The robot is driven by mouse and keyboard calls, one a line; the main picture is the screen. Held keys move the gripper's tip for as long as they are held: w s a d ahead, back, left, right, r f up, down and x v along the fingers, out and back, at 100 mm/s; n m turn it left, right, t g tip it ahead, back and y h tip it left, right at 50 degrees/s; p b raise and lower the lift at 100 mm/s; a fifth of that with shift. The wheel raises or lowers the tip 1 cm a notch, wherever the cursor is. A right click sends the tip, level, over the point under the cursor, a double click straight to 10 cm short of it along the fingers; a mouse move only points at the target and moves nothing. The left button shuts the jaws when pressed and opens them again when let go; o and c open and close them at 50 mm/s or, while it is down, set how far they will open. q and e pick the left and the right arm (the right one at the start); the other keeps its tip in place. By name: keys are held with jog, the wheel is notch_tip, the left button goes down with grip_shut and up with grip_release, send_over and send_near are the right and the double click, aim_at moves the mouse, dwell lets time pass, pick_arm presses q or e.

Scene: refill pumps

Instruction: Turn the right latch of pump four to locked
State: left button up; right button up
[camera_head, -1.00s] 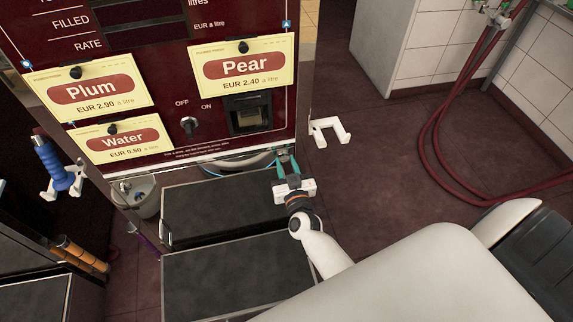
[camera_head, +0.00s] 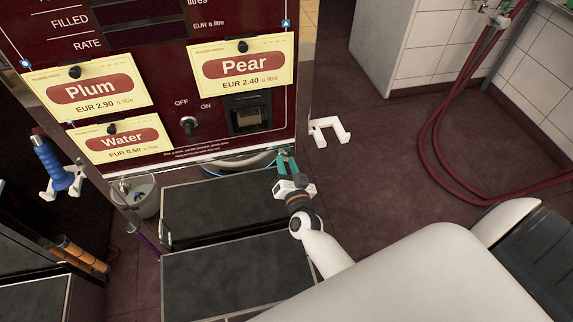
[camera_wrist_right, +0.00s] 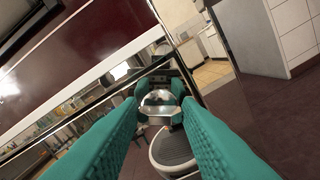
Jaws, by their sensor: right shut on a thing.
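The dark red pump front (camera_head: 160,85) fills the upper left of the head view; no pump number can be read. My right gripper (camera_head: 286,160) is at its lower right corner, just under the panel edge. In the right wrist view its teal fingers (camera_wrist_right: 163,95) are shut on a small shiny metal piece, the latch (camera_wrist_right: 160,106). In the head view the fingers hide the latch, and I cannot read its locked or unlocked position. My left gripper is out of view.
Two dark flat-topped steps (camera_head: 220,210) lie below the pump front. A white hook bracket (camera_head: 328,132) sticks out to the right of the gripper. A grey bucket (camera_head: 143,195) stands at the left under the panel. Red hoses (camera_head: 437,140) lie on the floor at right.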

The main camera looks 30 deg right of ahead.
jog(key=m+b, duration=0.1)
jog(key=m, duration=0.4)
jog(key=shift+d+f+m, duration=0.1)
jog(key=shift+m, duration=0.3)
jog(key=m+b, duration=0.1)
jog(key=m, duration=0.5)
jog(key=shift+f+b, duration=0.1)
jog(key=shift+b, duration=0.3)
jog(key=o, duration=1)
jog(key=shift+s, duration=0.15)
jog(key=v, duration=1.2)
jog(key=shift+b, duration=0.4)
